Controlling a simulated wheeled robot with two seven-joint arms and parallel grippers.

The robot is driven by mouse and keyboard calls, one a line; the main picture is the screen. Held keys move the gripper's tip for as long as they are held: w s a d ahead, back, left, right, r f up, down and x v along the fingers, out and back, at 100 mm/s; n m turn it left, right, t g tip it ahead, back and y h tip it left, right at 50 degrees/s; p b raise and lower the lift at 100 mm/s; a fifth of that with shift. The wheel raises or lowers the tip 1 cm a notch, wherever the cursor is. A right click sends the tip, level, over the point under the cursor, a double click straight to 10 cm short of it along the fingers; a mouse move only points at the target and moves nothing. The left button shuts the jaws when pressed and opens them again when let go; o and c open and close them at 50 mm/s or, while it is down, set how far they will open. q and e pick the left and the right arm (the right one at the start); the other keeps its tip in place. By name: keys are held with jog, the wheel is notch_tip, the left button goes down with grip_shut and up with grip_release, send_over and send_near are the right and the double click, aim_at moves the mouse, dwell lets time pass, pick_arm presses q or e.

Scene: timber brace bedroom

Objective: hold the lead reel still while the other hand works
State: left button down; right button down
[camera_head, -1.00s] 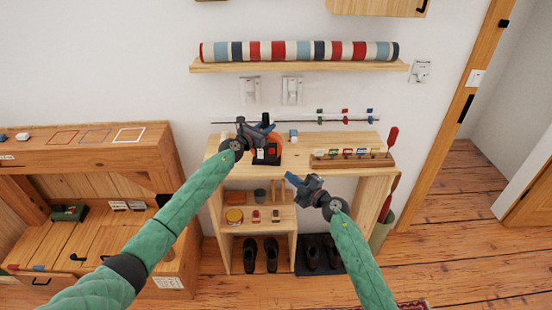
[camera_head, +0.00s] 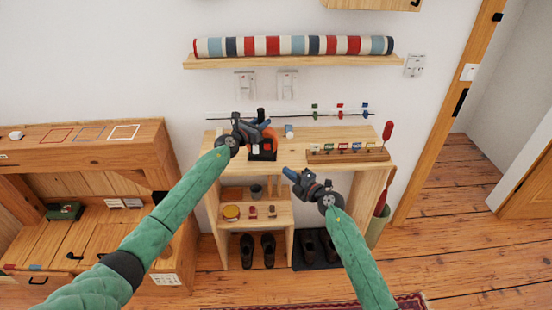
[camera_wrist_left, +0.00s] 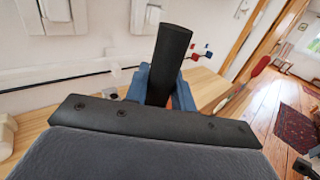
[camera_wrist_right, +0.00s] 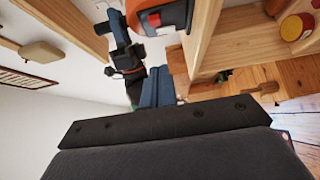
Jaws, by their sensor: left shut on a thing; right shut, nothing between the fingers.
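The lead reel (camera_head: 262,147), orange with a black base and a black upright handle, stands on the wooden bench (camera_head: 222,150). My left gripper (camera_head: 259,130) is at its top. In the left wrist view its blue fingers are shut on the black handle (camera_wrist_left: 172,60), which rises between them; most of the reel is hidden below. My right gripper (camera_head: 287,172) is shut and empty, in front of the bench's front edge, below and right of the reel. In the right wrist view the orange reel (camera_wrist_right: 160,14) shows at the top, apart from the blue fingers (camera_wrist_right: 157,88).
A wooden rack with coloured pieces (camera_head: 347,154) stands at the bench's right. A thin rod with coloured clips (camera_head: 340,113) runs behind. Shelves with small items and shoes (camera_head: 258,249) are below. A striped roll (camera_head: 292,46) lies on the wall shelf.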

aim_at(269, 148)
jog(key=x, duration=0.4)
jog(key=d+x, duration=0.1)
jog(key=x, duration=0.3)
jog(key=w+x, duration=0.1)
jog(key=x, duration=0.2)
jog(key=shift+w, duration=0.45)
jog(key=shift+w+d+f, duration=0.1)
jog(key=shift+w, duration=0.55)
jog(key=shift+w+d, duration=0.1)
jog(key=shift+w, duration=0.95)
pick_arm(q)
jog(key=shift+s+f, duration=0.1)
pick_arm(e)
jog(key=shift+s, duration=0.1)
jog(key=s, duration=0.3)
jog(key=shift+s, duration=0.4)
pick_arm(q)
jog(key=shift+f, duration=0.15)
pick_arm(e)
jog(key=v, duration=1)
jog(key=shift+a, duration=0.25)
